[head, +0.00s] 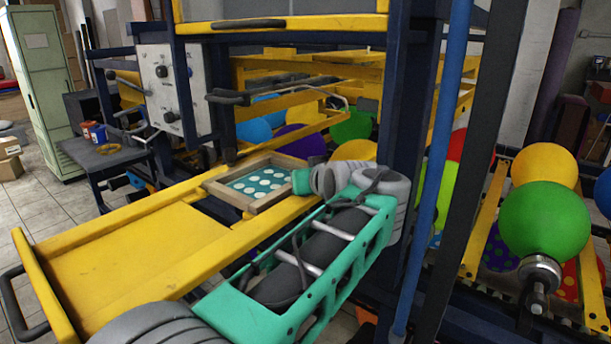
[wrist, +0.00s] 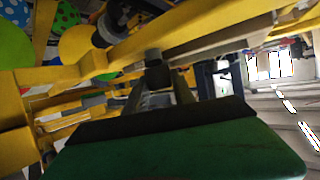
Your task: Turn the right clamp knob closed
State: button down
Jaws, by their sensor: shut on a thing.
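My gripper (wrist: 158,88) is shut on a small dark knob (wrist: 154,58) in the wrist view, taken to be the right clamp knob. The fingertips meet it just below a yellow beam. In the head view the teal hand (head: 301,181) is at the right end of the wooden-framed printing screen (head: 211,187), which has a teal panel with white dots. In that view my arm and hand hide the fingertips and the knob, so its turn angle cannot be told.
The yellow tray (head: 135,255) extends to the left of the screen. A dark blue post (head: 402,125) and a lighter blue pole (head: 437,170) stand close to the right of my wrist. A green balloon (head: 545,222) sits at far right.

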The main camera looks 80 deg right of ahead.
dwell(0.4)
jog(key=c, duration=1.1)
grip_release()
jog(key=shift+w, duration=0.1)
jog(key=shift+o, duration=0.2)
jog(key=shift+r, duration=0.3)
notch_tip(320, 180, up, 3)
jog(key=shift+a+r, duration=0.1)
jog(key=shift+a, duration=0.05)
jog(key=s+a+r+p, duration=0.1)
jog(key=s+a+r, duration=0.2)
jog(key=a+r, duration=0.6)
jog(key=a, duration=0.4)
jog(key=shift+a+p, duration=0.2)
jog(key=shift+p, duration=0.2)
